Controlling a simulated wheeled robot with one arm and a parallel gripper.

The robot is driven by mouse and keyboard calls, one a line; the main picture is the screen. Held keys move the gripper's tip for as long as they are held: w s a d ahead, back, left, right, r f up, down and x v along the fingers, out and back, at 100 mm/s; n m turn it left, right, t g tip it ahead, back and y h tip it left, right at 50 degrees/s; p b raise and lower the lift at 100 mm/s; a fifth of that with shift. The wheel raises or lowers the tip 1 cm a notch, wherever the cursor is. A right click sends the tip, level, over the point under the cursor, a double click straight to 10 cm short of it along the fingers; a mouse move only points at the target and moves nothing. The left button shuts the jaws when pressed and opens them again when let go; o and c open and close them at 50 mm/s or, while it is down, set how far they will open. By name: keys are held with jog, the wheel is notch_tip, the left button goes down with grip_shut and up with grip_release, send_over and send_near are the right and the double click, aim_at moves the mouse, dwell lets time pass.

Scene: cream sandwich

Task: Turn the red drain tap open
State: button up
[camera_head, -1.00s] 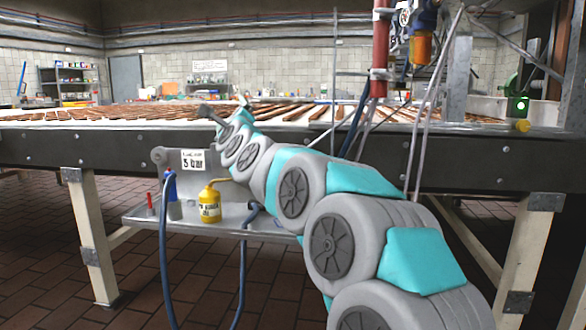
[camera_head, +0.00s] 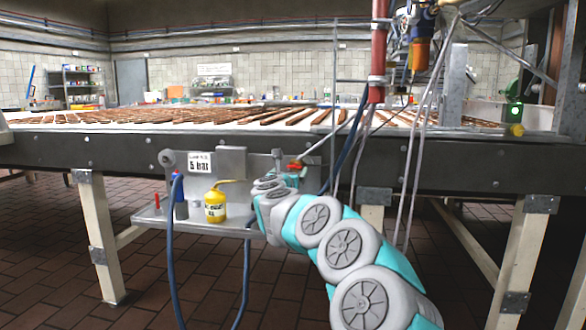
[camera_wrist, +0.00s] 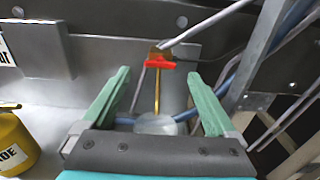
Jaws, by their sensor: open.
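The drain tap has a red handle (camera_wrist: 160,65) on a brass body, with a thin brass pipe running down from it. In the wrist view the handle lies crosswise, near the upper middle, ahead of my gripper. It also shows as a small red spot in the head view (camera_head: 295,165), just above the end of my arm. My gripper (camera_wrist: 157,76) is open, with its two green fingers to the left and right of the pipe below the handle. No contact with the tap can be made out. A whitish round thing below the pipe is partly hidden by my gripper.
A yellow oil can (camera_head: 215,206) and a blue bottle (camera_head: 180,200) stand on the metal shelf (camera_head: 150,215), left of my gripper. Blue hoses hang below it. A grey post and cables (camera_wrist: 255,60) are close on the right in the wrist view.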

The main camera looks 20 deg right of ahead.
aim_at(294, 166)
jog(key=shift+p+x, duration=0.35)
jog(key=shift+x, duration=1.65)
jog(key=c, duration=1.4)
